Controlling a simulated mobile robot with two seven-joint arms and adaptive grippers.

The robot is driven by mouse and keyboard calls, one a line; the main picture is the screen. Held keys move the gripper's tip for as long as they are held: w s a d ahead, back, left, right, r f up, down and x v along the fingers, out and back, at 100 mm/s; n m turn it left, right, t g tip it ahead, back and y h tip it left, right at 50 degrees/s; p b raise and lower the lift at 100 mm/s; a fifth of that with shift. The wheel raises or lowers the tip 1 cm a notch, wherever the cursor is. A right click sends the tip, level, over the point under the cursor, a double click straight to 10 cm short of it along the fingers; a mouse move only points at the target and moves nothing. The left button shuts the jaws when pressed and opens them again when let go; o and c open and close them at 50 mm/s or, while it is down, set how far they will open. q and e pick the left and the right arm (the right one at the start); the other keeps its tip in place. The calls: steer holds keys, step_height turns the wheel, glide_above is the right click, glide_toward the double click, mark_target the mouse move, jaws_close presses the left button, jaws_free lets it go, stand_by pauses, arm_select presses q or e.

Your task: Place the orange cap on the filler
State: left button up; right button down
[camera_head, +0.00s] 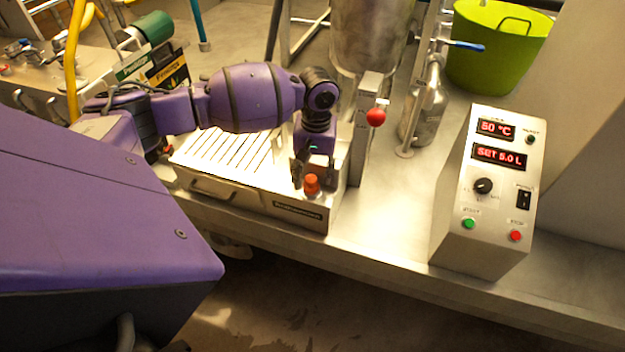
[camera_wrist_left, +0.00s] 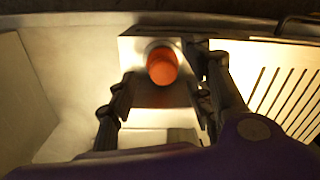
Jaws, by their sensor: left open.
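The orange cap (camera_head: 312,185) stands on the right end of the steel unit with the slotted tray (camera_head: 190,184), close to its front edge. In the left wrist view, the cap (camera_wrist_left: 162,66) sits on a pale metal block. My left gripper (camera_head: 313,175) is open and points down over the cap. In the left wrist view, its dark fingers (camera_wrist_left: 165,80) lie on both sides of the cap, with visible gaps, so it is not gripped. The cap's underside is hidden. I cannot tell for certain which part is the filler. My right gripper is not in view.
A lever with a red knob (camera_head: 376,117) stands just right of my gripper. A control box (camera_head: 491,190) is further right on the steel bench. Behind are a steel tank (camera_head: 370,40), a metal bottle (camera_head: 428,112) and a green tub (camera_head: 490,60). The bench before the control box is clear.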

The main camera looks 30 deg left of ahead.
mark_target(315, 179)
arm_select(q)
step_height(315, 179, up, 9)
steer(key=shift+d, duration=0.15)
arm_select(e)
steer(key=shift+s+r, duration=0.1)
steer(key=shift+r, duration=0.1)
arm_select(q)
steer(key=shift+w, duration=0.1)
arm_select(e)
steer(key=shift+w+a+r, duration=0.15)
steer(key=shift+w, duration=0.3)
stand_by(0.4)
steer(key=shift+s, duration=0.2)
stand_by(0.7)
